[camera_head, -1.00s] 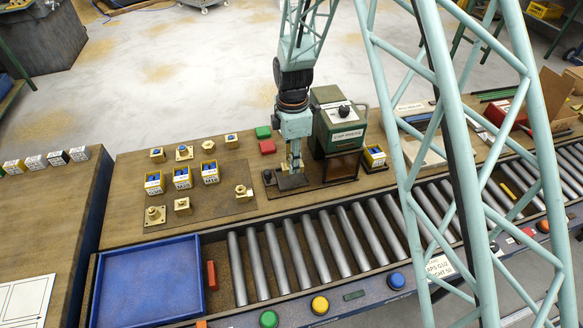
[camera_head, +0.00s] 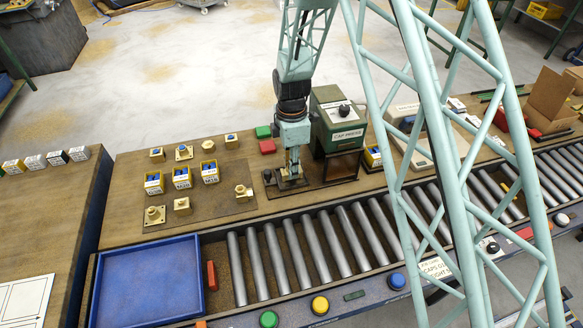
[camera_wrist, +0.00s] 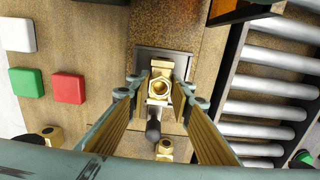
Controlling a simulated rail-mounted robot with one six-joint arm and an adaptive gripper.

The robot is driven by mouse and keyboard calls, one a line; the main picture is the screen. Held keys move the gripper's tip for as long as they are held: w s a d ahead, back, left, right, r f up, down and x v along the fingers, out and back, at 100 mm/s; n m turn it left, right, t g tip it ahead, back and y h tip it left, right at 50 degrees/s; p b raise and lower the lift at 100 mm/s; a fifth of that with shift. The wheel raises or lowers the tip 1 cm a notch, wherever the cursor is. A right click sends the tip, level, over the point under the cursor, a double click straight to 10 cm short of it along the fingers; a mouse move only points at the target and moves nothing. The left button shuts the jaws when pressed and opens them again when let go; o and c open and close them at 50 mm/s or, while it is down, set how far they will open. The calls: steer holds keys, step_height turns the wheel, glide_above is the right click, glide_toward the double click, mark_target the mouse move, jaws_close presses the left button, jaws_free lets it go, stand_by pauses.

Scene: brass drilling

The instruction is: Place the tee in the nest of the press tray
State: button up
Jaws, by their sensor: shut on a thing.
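The brass tee (camera_wrist: 160,86) is between my gripper's (camera_wrist: 160,84) two ribbed, brass-coloured finger pads in the wrist view. One round opening of the tee faces the camera. My gripper is shut on it. The press tray (camera_wrist: 181,54) is a dark grey plate under and behind the tee, with a black knobbed handle (camera_wrist: 153,130) toward the camera. In the head view my gripper (camera_head: 292,172) is low over the tray (camera_head: 303,184), in front of the press. The nest is hidden by the tee and fingers; I cannot tell whether the tee touches its bottom.
The green cap press (camera_head: 338,122) stands just right of my gripper. Red (camera_head: 267,146) and green (camera_head: 263,132) blocks lie behind left. A board with brass fittings (camera_head: 183,206) and yellow bins is left. The roller conveyor (camera_head: 330,245) and blue tray (camera_head: 150,280) are in front.

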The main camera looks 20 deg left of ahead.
steer(key=o, duration=1.2)
steer(key=shift+c, duration=0.2)
step_height(320, 180, up, 12)
steer(key=shift+p, duration=0.45)
steer(key=shift+r, duration=0.1)
steer(key=shift+d+r, duration=0.1)
stand_by(0.4)
